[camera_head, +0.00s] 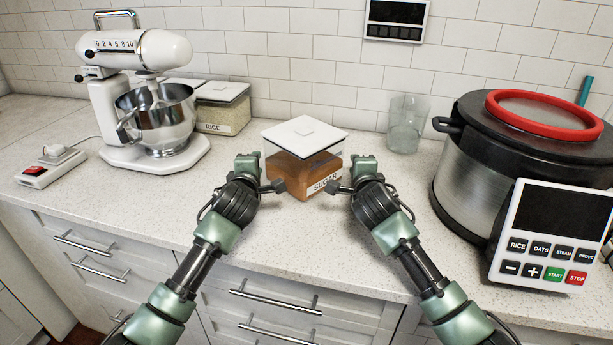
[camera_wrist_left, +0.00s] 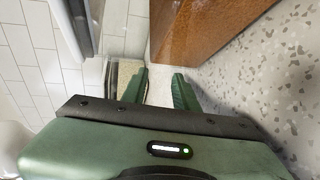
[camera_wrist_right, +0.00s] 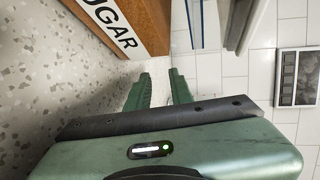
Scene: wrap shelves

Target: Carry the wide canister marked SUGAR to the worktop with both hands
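The SUGAR canister (camera_head: 303,165) is a wide clear box with brown contents, a white square lid and a label on its front. It appears to stand upright on the worktop (camera_head: 235,225), between my grippers. My left gripper (camera_head: 248,165) is at its left side and my right gripper (camera_head: 364,166) at its right side. The left wrist view shows the canister's brown side (camera_wrist_left: 195,25) beside the open fingers (camera_wrist_left: 160,85). The right wrist view shows its label (camera_wrist_right: 115,25) beside the other open fingers (camera_wrist_right: 157,85). Nothing is between either pair of fingers. I cannot tell whether either gripper touches the canister.
A stand mixer (camera_head: 150,100) and a RICE canister (camera_head: 222,108) are at the left, with a power strip (camera_head: 50,166). A glass (camera_head: 406,125) stands behind right. A large cooker (camera_head: 500,150) with a control panel (camera_head: 550,235) fills the right. Worktop in front is clear between my arms.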

